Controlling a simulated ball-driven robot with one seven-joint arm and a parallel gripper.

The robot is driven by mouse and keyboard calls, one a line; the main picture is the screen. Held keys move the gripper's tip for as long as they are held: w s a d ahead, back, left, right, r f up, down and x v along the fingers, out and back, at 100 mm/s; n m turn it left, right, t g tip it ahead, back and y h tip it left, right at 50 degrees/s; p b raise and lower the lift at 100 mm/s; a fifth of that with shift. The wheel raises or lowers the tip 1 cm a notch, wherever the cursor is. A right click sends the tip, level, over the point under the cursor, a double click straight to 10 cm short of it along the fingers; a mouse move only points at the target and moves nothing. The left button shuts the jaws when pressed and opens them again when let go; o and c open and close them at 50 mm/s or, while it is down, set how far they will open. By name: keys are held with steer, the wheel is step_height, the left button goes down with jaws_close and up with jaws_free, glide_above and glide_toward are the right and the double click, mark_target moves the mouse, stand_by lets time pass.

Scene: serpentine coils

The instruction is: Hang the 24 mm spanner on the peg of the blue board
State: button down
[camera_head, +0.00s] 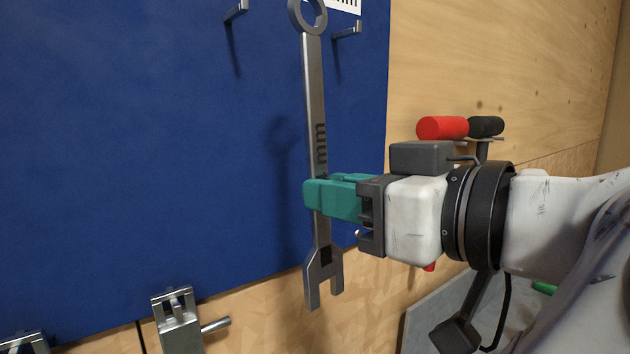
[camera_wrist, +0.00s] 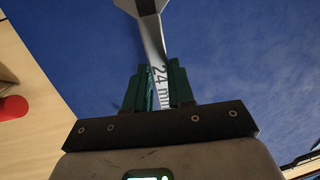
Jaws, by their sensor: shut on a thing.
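The spanner (camera_head: 314,90) hangs upright in my gripper (camera_head: 338,196), ring end up and open jaw down, in front of the blue board (camera_head: 130,150). The green fingers are shut on its lower shaft. The marking "24 mm" partly shows on it in the wrist view (camera_wrist: 152,42). One peg (camera_head: 347,30) sticks out of the board just right of the ring. Another peg (camera_head: 236,12) is farther left. The ring appears beside the right peg, not around it; the depth between them is hard to tell.
Metal clips (camera_head: 178,325) stand along the board's lower edge. A red handle (camera_head: 442,128) with a black end shows behind my wrist at the right, and also at the left of the wrist view (camera_wrist: 12,108). A grey tray-like surface (camera_head: 425,308) lies at lower right.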

steer(key=s+a+r+n+y, duration=0.1)
steer(key=s+a+r+y, duration=0.1)
steer(key=s+a, duration=0.1)
steer(key=shift+g, duration=0.4)
steer(key=shift+w+a+f+b, duration=0.25)
steer(key=shift+w+a+b, duration=0.15)
steer(key=shift+w+a, duration=0.75)
steer(key=shift+w+a+f+b, duration=0.3)
steer(key=shift+w+a+b, duration=0.25)
steer(key=shift+w, duration=1)
steer(key=shift+w+a+f+b, duration=0.3)
steer(key=shift+w+a, duration=0.65)
steer(key=shift+w, duration=0.4)
steer(key=c, duration=0.9)
jaws_free()
